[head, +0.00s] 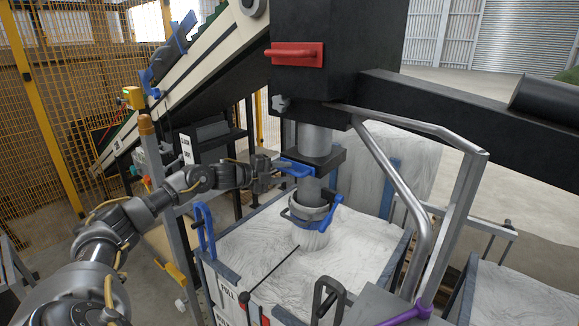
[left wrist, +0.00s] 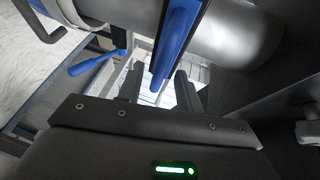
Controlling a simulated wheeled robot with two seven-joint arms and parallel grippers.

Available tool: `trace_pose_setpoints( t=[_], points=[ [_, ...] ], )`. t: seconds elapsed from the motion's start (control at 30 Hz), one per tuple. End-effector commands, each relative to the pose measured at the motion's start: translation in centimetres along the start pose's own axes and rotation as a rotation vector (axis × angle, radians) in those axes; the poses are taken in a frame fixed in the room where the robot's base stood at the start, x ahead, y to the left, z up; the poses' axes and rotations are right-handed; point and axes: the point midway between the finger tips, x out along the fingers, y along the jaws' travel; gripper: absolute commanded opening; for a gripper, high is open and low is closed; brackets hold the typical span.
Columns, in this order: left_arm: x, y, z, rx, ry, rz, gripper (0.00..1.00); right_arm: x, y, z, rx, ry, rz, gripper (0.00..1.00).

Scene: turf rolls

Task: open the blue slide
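The blue slide handle (head: 298,168) sticks out to the left of a black block on the grey outlet pipe (head: 314,143), under the dark hopper. My left gripper (head: 279,170) reaches in from the left and is right at this handle. In the left wrist view the blue handle (left wrist: 178,42) runs down between the two dark fingers (left wrist: 158,88). The fingers stand apart, with a gap to the handle on each side. My right gripper is not in view.
Below the pipe, a white bag spout (head: 310,238) with a blue-levered clamp ring (head: 308,213) rises from a white-lined crate (head: 258,228). A red handle (head: 296,54) sits on the hopper above. A bent metal rail (head: 458,210) stands at right.

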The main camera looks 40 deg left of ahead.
Motion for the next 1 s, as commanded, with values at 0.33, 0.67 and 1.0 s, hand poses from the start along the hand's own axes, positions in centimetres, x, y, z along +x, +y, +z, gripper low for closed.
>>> trace_pose_setpoints(
  t=[0.33,0.67,1.0],
  points=[
    [2.6,0.0,0.1,0.000,-0.002,0.001,0.36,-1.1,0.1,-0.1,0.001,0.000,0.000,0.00],
    [2.6,0.1,0.1,0.000,-0.002,0.000,0.24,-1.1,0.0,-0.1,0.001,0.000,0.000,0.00],
    [2.6,0.1,0.1,0.000,-0.002,0.000,0.00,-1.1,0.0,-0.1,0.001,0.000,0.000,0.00]
  ],
)
